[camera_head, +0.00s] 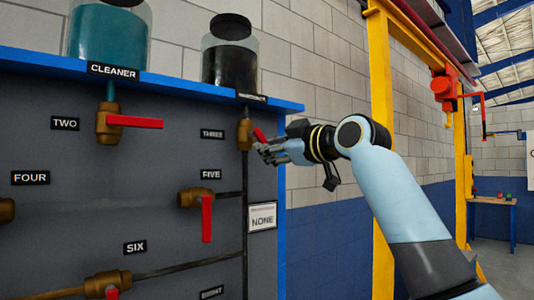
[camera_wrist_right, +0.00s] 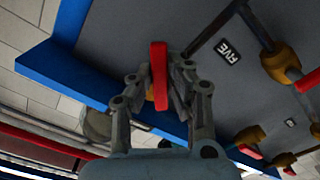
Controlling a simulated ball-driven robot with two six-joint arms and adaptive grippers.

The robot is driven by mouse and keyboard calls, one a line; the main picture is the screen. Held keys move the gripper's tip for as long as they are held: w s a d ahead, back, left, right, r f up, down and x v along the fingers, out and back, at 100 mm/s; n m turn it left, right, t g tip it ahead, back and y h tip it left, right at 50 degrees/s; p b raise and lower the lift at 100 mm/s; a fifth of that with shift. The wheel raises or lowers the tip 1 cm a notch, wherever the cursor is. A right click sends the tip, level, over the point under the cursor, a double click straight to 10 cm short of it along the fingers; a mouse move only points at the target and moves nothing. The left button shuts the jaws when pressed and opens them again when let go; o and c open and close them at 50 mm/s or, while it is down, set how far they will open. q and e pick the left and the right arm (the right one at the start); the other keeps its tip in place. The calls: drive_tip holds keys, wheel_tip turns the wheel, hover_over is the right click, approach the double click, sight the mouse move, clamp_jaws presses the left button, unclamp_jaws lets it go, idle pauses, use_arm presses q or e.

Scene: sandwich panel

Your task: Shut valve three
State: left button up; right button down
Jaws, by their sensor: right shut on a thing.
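Valve three is a brass valve (camera_head: 245,133) near the panel's right edge, beside the label THREE (camera_head: 212,134). Its red handle (camera_head: 259,135) shows only in part, slanting down to the right, because my gripper hides the rest. My right gripper (camera_head: 266,151) is at this handle and shut on it. In the right wrist view the red handle (camera_wrist_right: 159,62) lies between the two fingers of my right gripper (camera_wrist_right: 160,78). My left gripper is not in view.
Valve two's red handle (camera_head: 135,121) points right; valve five's red handle (camera_head: 207,218) hangs down below and left of my gripper. Jars stand on the blue shelf (camera_head: 170,84) above. A yellow frame (camera_head: 381,90) stands to the right.

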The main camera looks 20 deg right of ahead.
drive_tip(key=shift+w+d+r+n+b, duration=0.15)
drive_tip(key=shift+r+n, duration=0.35)
drive_tip(key=shift+n, duration=1.15)
drive_tip(key=shift+d+r+n+b, duration=0.25)
drive_tip(key=shift+r+n, duration=0.2)
drive_tip(key=shift+n, duration=1.15)
drive_tip(key=shift+w+d+r+n+b, duration=0.15)
drive_tip(key=shift+r+n, duration=0.35)
drive_tip(key=shift+n, duration=1.15)
drive_tip(key=shift+d, duration=0.1)
drive_tip(key=c, duration=1.3)
unclamp_jaws()
drive_tip(key=shift+s, duration=0.1)
drive_tip(key=v, duration=1.2)
drive_tip(key=shift+r, duration=0.1)
